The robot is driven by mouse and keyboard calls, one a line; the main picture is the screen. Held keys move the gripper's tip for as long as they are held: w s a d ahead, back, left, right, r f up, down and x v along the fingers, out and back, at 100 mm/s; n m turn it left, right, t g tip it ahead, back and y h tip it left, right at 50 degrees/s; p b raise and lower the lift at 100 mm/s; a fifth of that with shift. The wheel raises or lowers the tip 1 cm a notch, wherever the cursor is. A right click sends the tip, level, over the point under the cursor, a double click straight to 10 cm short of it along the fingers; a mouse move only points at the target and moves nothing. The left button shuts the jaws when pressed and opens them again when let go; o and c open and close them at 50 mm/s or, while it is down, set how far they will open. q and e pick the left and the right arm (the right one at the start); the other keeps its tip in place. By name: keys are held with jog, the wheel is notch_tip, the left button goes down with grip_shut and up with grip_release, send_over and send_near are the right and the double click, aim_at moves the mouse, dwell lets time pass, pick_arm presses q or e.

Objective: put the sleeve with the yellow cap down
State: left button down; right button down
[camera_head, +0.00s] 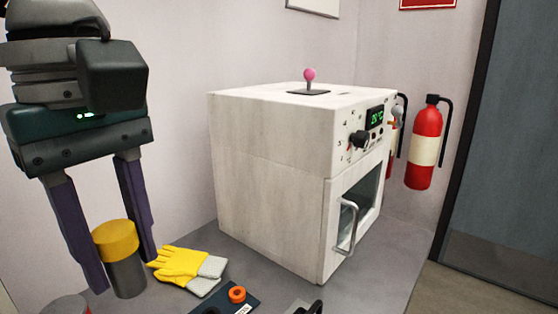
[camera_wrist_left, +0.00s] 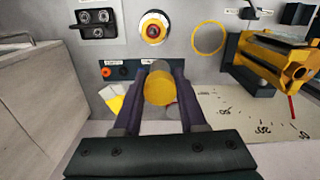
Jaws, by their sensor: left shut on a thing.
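The sleeve (camera_head: 127,277) is a grey cylinder with a yellow cap (camera_head: 115,239) on top, at the lower left of the head view. It stands roughly upright between the two purple fingers of my left gripper (camera_head: 124,275), which is shut on it. In the left wrist view the yellow cap (camera_wrist_left: 158,89) sits between the fingers of my left gripper (camera_wrist_left: 160,75), with a bit of the grey sleeve beyond it. I cannot tell whether the sleeve's bottom touches the surface below. My right gripper is not in view.
Yellow gloves (camera_head: 183,265) lie right of the sleeve. A dark panel with an orange ring (camera_head: 237,294) lies in front of them. A white oven (camera_head: 268,170) stands behind. The left wrist view shows a yellow machine (camera_wrist_left: 272,60) and a marked white sheet (camera_wrist_left: 245,120) at right.

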pick_arm(q)
jog(key=s+a+r+m+p, duration=0.1)
jog(key=s+r+m+p, duration=0.1)
jog(key=r+p, duration=1.1)
jog(key=s+a+r+m+p, duration=0.1)
jog(key=s+r+m+p, duration=0.2)
jog(key=r+p, duration=1.1)
jog(key=s+a+r+m+p, duration=0.1)
jog(key=s+r+m+p, duration=0.2)
jog(key=r+p, duration=1.1)
notch_tip(320, 180, up, 6)
jog(key=m, duration=0.3)
jog(key=shift+a+r, duration=0.2)
jog(key=shift+r, duration=0.05)
jog(key=shift+s, duration=0.1)
